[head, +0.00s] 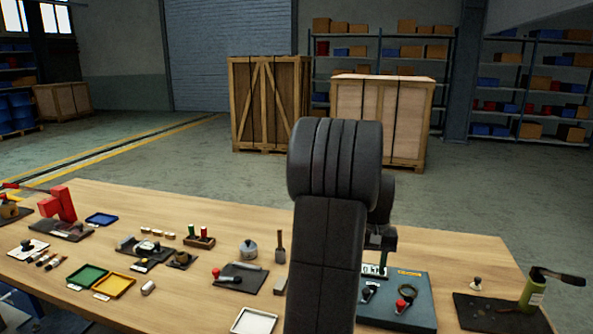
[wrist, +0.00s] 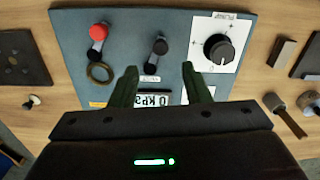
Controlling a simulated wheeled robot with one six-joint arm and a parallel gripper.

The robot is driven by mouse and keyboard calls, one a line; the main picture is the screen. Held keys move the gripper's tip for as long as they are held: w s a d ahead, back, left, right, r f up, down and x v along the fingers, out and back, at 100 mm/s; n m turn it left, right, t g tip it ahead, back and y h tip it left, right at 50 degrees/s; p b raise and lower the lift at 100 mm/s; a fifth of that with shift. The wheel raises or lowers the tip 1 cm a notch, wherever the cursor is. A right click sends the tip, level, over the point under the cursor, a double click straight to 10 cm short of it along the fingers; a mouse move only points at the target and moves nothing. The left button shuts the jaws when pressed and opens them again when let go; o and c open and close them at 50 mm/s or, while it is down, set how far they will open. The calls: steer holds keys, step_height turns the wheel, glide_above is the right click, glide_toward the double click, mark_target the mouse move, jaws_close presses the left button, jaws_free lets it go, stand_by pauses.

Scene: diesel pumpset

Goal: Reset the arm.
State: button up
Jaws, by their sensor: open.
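My gripper (wrist: 160,85) is open in the wrist view, its two dark green fingers apart with nothing between them. It hangs over a blue-grey panel (wrist: 75,45). The panel carries a red-knobbed lever (wrist: 98,32), a black-knobbed lever (wrist: 158,48), a black dial (wrist: 218,50) on a white plate, and a display marked kPa (wrist: 152,99), partly hidden by my gripper. A brass-coloured ring (wrist: 100,72) lies by the red lever. In the head view my raised arm (head: 330,210) covers part of the panel (head: 410,318) and most of my gripper.
The wooden bench (head: 210,222) holds a green tray (head: 87,276), a yellow tray (head: 114,286), a red stand (head: 60,204) and a dark mat (head: 243,279) left of my arm. A green lantern-like item (head: 532,292) stands at right. Crates (head: 270,100) and shelves stand behind.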

step_height(320, 180, down, 7)
steer(key=shift+f, duration=0.1)
steer(key=shift+w+a+f, duration=0.1)
steer(key=shift+a+f, duration=0.05)
steer(key=shift+w+a+m, duration=0.2)
steer(key=shift+m, duration=0.5)
steer(key=shift+w+a+m, duration=0.15)
steer(key=shift+a+m, duration=0.05)
steer(key=shift+m, duration=0.5)
